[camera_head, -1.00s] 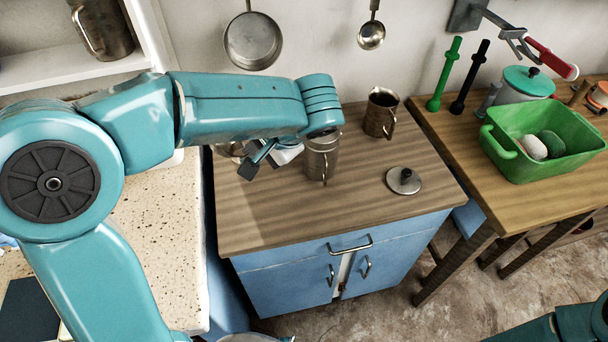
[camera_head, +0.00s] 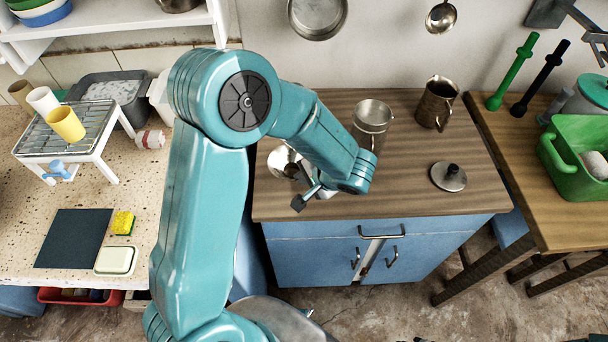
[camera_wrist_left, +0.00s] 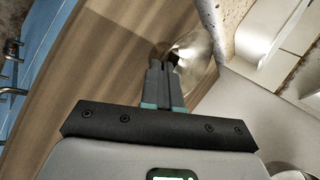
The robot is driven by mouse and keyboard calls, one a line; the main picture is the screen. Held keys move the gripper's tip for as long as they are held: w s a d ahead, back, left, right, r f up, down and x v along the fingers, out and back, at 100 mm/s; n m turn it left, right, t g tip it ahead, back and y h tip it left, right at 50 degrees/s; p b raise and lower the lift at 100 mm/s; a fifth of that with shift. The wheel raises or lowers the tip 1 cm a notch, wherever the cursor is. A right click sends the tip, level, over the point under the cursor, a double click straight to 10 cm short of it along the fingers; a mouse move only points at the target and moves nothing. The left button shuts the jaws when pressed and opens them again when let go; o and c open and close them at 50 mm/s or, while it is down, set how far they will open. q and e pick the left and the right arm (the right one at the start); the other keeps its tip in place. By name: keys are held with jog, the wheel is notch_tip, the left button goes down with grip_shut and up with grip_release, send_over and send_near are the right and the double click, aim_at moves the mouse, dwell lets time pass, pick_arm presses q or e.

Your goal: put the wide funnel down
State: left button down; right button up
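The wide funnel (camera_head: 283,161), a shiny metal cone, is at the left end of the wooden cabinet top (camera_head: 410,190). Its near side is partly covered by my arm. It also shows in the left wrist view (camera_wrist_left: 197,48), just beyond the fingertips. My left gripper (camera_head: 302,176) reaches over the cabinet top from the front and looks shut on the funnel. In the left wrist view its fingers (camera_wrist_left: 160,66) are close together at the funnel's edge. I cannot tell whether the funnel touches the wood. My right gripper is out of view.
A metal jug (camera_head: 372,122) stands close behind my left wrist. The front middle of the top is clear. A speckled counter (camera_head: 130,195) with a rack (camera_head: 95,140) lies left.

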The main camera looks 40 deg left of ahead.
pick_arm(q)
jog(key=shift+s+r, duration=0.1)
jog(key=shift+f+b, duration=0.25)
jog(key=shift+b, duration=0.05)
jog(key=c, duration=1.4)
grip_release()
jog(key=shift+r, duration=0.1)
